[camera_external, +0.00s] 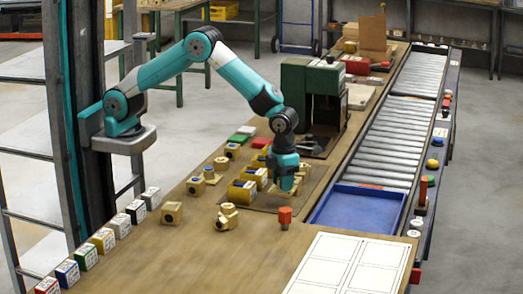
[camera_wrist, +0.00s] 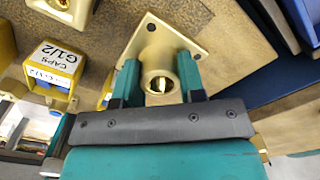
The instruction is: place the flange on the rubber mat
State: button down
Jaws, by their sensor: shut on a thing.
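My gripper (camera_external: 286,181) is low over the workbench, pointing down, beside the yellow bins. In the wrist view its two teal fingers (camera_wrist: 160,80) are shut on the brass flange (camera_wrist: 152,42), one on each side of its round hub. The flange has a square plate with corner holes, and the hub's open bore faces the camera. A dark brown, flat area that looks like the rubber mat (camera_external: 262,207) lies on the bench around the gripper. A brownish surface (camera_wrist: 235,25) shows behind the plate in the wrist view. I cannot tell whether the flange touches it.
Yellow bins (camera_external: 242,191) stand left of the gripper; one is labelled CAPS G1/2 (camera_wrist: 52,62). A brass fitting (camera_external: 227,217) and a red-topped piece (camera_external: 285,214) stand in front. A green machine (camera_external: 312,90) is behind. A blue tray (camera_external: 340,207) lies right, by the rollers.

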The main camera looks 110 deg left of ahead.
aim_at(283, 196)
jog(key=shift+f, duration=2.35)
jog(key=shift+f, duration=0.1)
jog(key=c, duration=0.7)
grip_release()
jog(key=shift+f, duration=0.1)
